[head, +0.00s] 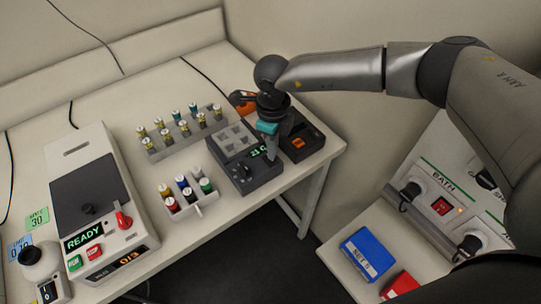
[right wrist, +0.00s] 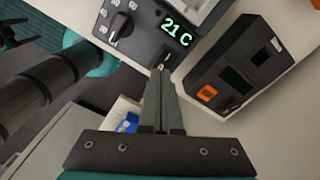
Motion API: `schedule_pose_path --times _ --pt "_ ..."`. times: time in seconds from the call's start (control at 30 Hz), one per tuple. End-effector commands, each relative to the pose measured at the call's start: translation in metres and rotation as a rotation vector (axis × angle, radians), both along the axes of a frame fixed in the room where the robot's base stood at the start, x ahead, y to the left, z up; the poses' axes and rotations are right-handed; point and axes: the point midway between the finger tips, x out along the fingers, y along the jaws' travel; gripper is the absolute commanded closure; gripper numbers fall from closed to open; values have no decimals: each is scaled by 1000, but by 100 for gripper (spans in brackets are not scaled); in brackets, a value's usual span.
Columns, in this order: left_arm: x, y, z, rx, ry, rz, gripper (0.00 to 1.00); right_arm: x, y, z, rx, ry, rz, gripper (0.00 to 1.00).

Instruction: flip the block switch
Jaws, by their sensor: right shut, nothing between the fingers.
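The block heater (head: 262,178) is a dark box with a pale well plate on top, a knob (head: 240,171) and a green "21 C" display, which also shows in the right wrist view (right wrist: 177,33). Just right of it stands a dark box (head: 312,130) with an orange switch (head: 299,142); the switch also shows in the right wrist view (right wrist: 207,93). Which is the block switch is not labelled legibly. My right gripper (head: 273,158) is shut and empty, pointing down at the heater's right edge, left of the orange switch. Whether it touches is unclear. My left gripper is out of view.
A vial rack (head: 152,153) and a small rack of coloured-cap vials (head: 208,208) stand left of the heater. At right, a lower bench holds a BATH panel (head: 436,178) and a blue box (head: 365,257).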

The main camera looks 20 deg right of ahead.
Motion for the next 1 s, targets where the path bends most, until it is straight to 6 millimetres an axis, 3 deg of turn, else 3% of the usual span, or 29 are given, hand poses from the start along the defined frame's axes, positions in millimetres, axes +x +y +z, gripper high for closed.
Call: schedule_pose_path --times 1.0 --pt "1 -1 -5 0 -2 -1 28 0 0 -6 0 0 0 100"
